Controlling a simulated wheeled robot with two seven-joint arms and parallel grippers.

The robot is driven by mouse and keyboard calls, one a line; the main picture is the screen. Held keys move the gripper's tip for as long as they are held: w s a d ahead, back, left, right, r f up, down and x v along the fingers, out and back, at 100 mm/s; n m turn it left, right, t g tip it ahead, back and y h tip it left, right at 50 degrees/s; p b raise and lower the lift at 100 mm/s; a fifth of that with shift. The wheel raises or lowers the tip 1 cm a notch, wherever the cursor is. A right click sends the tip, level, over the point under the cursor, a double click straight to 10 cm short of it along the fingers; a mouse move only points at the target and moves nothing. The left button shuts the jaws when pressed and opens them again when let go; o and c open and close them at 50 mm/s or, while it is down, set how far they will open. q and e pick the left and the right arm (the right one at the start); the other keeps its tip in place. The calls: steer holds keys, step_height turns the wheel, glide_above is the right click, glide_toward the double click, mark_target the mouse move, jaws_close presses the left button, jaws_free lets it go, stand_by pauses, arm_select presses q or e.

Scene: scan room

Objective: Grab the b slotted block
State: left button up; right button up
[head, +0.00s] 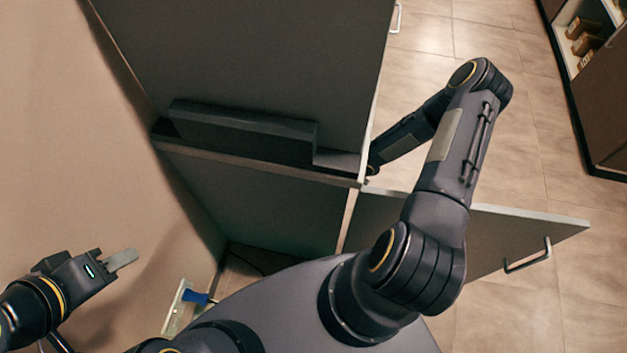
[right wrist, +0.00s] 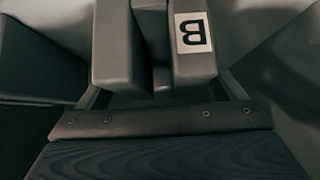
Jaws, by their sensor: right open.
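In the right wrist view a grey slotted block (right wrist: 118,52) shows two thick prongs with a gap between them. The right prong carries a white label with a black B, seen upside down. My right gripper (right wrist: 163,92) is open, with narrow dark parts on either side of the block's near end; I cannot tell whether they touch it. In the head view the right gripper and the block are hidden behind the cabinet. My left gripper (head: 122,259) is at the lower left, away from the block; its jaw opening cannot be told.
A dark cabinet (head: 255,55) stands in front of me, against the beige wall at left. An open door (head: 535,226) with a metal handle juts out at right, near my right arm. Tiled floor lies clear at right.

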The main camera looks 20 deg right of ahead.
steer(key=shift+x, duration=0.75)
steer(key=shift+r, duration=0.1)
steer(key=c, duration=1.5)
steer(key=shift+w, duration=0.1)
